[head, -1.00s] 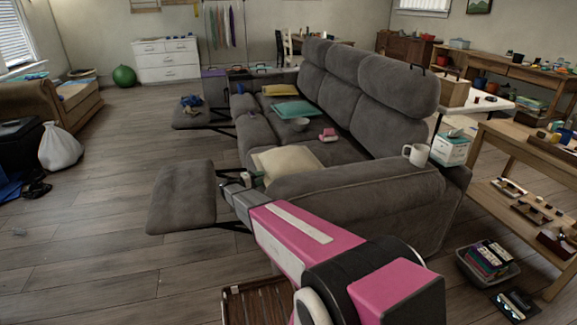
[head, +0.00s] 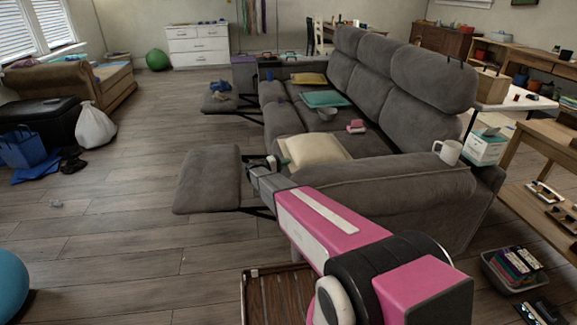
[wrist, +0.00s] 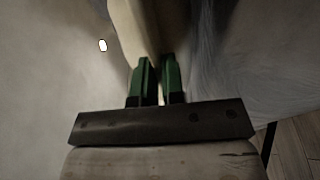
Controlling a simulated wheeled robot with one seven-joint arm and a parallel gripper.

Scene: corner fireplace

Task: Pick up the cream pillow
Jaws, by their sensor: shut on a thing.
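The cream pillow (head: 318,150) lies on the near seat of the grey sofa (head: 410,155), next to the near armrest. My gripper (head: 273,165) reaches over the sofa's front edge at the pillow's left corner. In the wrist view the two green fingers (wrist: 158,82) are close together, with a cream edge of the pillow (wrist: 148,28) running down between them. My gripper is shut on this edge. The fingertips are hard to make out in the head view, and I cannot tell whether the pillow is clear of the seat.
Raised footrests (head: 208,180) stick out in front of the sofa. A pink item (head: 356,126), a bowl (head: 327,114) and a teal cushion (head: 325,98) lie farther along the seats. Floor at left is largely clear.

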